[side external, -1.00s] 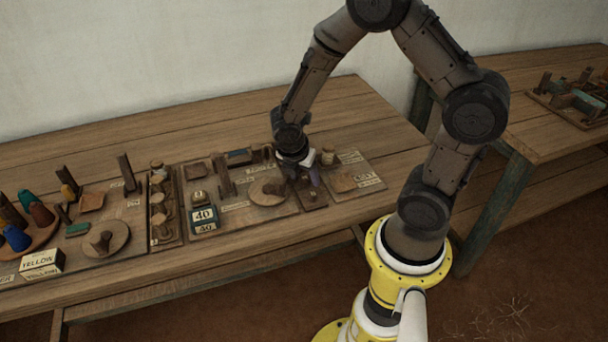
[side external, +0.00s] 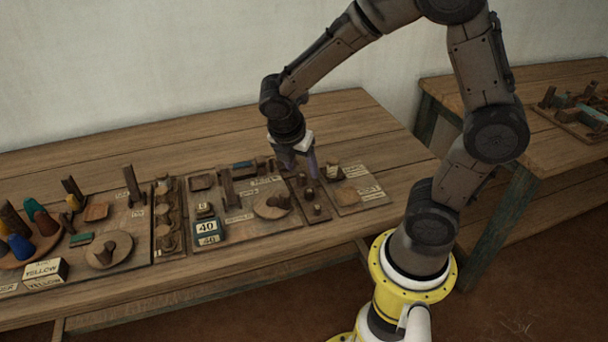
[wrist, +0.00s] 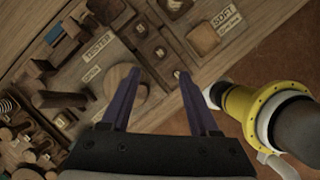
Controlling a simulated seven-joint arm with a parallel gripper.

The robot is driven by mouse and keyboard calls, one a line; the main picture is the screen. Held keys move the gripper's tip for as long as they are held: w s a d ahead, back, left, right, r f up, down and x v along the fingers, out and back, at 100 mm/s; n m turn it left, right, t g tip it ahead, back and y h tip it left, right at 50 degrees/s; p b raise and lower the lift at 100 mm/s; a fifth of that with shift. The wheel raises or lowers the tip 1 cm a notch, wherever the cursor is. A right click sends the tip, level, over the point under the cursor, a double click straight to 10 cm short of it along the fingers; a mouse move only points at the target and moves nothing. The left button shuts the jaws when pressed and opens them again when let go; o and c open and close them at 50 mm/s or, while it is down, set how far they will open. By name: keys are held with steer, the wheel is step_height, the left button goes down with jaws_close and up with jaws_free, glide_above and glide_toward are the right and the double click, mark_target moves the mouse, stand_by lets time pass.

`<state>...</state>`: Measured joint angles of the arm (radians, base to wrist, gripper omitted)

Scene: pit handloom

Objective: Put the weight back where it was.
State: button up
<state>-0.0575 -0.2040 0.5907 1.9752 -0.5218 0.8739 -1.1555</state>
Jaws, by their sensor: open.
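My gripper (side external: 303,173) is open, with its purple fingers pointing down above a narrow dark board (side external: 321,219). In the wrist view, nothing is visible between the spread fingertips of my gripper (wrist: 155,75). Several small pieces stand in a row on that board; the front one (side external: 317,209) looks like a small weight. In the wrist view a small round-topped piece (wrist: 177,74) is at the board's near end, close to the right finger, and another (wrist: 160,52) is in the middle. I cannot tell which piece is the task's weight.
A round wooden disc (side external: 272,206) lies left of the narrow board. A "40" block (side external: 207,232) is farther left. A short cylinder (side external: 333,172) stands to the right, by labelled boards. Cones (side external: 20,249) and a "YELLOW" box (side external: 45,272) are at far left. The front table edge is bare.

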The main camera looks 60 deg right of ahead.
steer(key=s+a+r+m+t+y, duration=0.4)
steer(key=s+r+m, duration=0.8)
steer(key=m, duration=0.6)
steer(key=a+t, duration=0.1)
steer(key=a, duration=0.1)
steer(key=shift+a+t, duration=0.3)
steer(key=shift+a, duration=0.1)
